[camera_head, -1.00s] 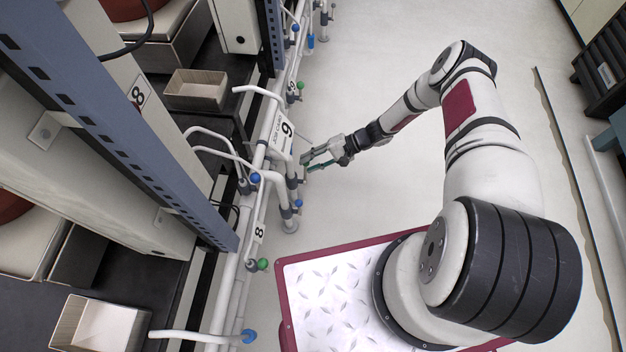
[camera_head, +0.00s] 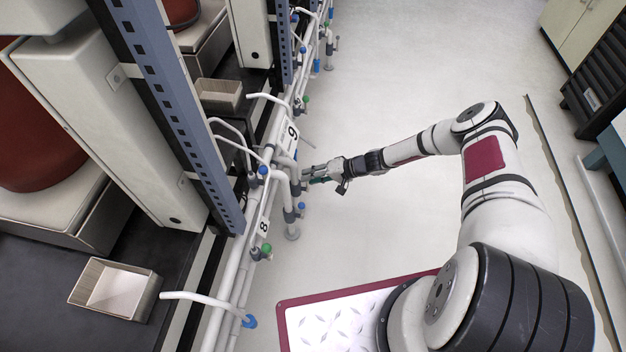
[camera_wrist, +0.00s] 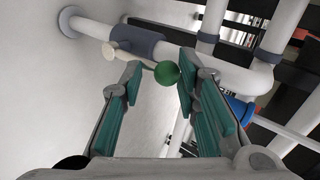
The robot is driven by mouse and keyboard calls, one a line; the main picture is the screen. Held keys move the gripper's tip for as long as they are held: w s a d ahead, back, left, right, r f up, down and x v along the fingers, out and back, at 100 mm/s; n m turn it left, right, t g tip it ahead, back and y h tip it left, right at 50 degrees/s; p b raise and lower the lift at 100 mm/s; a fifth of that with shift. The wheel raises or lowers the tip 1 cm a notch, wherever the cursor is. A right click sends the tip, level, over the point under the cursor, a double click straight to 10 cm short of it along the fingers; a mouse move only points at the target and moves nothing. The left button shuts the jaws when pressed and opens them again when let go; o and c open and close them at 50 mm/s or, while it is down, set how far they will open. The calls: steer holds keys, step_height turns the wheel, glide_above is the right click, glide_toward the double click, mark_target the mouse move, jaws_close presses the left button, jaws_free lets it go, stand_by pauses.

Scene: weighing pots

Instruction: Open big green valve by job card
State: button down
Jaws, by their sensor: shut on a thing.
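In the wrist view, my gripper (camera_wrist: 158,72) has its two teal-padded fingers on either side of a green ball knob (camera_wrist: 167,73). The knob sits closer to the right finger, on a thin lever from a grey valve body (camera_wrist: 136,41) on a white pipe. In the head view, my gripper (camera_head: 306,176) reaches left to the pipe rack, just below the white job card (camera_head: 291,137) marked 9. The gripper hides the knob there. The exact contact of the fingers with the knob is hard to see.
A blue fitting (camera_wrist: 240,110) and pipes crowd the right. In the head view, a smaller green knob (camera_head: 266,248) is near label 8 (camera_head: 264,227). The floor (camera_head: 400,80) right of the rack is clear.

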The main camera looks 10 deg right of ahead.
steer(key=shift+s+a+f, duration=0.1)
steer(key=shift+s+a, duration=0.15)
steer(key=shift+a, duration=0.1)
steer(key=c, duration=1.2)
jaws_free()
steer(key=shift+o, duration=0.2)
steer(key=shift+w+d, duration=0.15)
steer(key=shift+d, duration=0.05)
steer(key=v, duration=1.2)
steer(key=shift+f, duration=0.1)
